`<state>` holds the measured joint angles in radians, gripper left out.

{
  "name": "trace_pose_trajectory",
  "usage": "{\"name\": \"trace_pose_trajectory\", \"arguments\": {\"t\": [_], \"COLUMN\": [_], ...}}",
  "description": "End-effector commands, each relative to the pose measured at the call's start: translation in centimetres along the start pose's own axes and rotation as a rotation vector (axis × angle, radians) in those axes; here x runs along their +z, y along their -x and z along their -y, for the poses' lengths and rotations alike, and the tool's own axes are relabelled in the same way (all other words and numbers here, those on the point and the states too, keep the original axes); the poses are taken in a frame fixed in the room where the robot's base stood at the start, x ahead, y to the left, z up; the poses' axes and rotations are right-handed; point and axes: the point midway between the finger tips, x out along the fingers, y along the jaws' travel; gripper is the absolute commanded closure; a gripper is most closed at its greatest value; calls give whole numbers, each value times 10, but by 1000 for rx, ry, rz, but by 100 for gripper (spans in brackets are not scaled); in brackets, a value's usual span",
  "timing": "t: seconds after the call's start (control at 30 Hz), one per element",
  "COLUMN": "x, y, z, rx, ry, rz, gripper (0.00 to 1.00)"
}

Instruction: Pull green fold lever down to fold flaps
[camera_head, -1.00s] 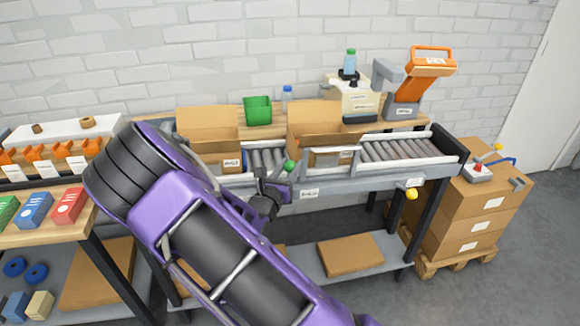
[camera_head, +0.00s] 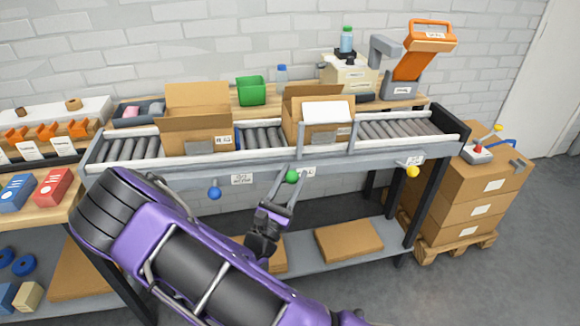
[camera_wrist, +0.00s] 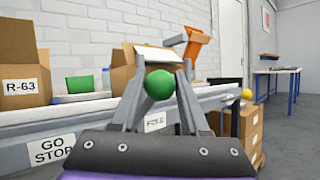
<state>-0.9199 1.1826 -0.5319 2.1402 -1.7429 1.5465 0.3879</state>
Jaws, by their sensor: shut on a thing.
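The green ball knob (camera_head: 291,177) of the fold lever sits at the conveyor's front, below the right-hand box. My gripper (camera_head: 286,188) is shut on this knob; in the wrist view the green knob (camera_wrist: 159,84) lies between the two grey fingers. A label reading roughly "FOLD" (camera_wrist: 155,122) is behind it. The open cardboard box (camera_head: 318,133) stands on the rollers inside the grey fold frame. The lever's shaft is mostly hidden by the gripper.
A blue knob (camera_head: 214,193) hangs left by the "GO STOP" label (camera_wrist: 52,147); a yellow knob (camera_head: 413,171) is to the right. Another open box (camera_head: 196,130) stands on the left rollers. A flat carton (camera_head: 348,241) lies on the lower shelf.

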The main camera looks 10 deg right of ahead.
Motion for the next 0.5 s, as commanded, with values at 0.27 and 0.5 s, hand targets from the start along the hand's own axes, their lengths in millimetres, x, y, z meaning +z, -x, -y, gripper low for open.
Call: {"name": "trace_pose_trajectory", "arguments": {"t": [0.27, 0.5], "x": [-14, -22], "y": [22, 31], "z": [13, 18], "rx": [0, -2], "ry": [7, 7], "rz": [-8, -9], "gripper": [100, 100]}}
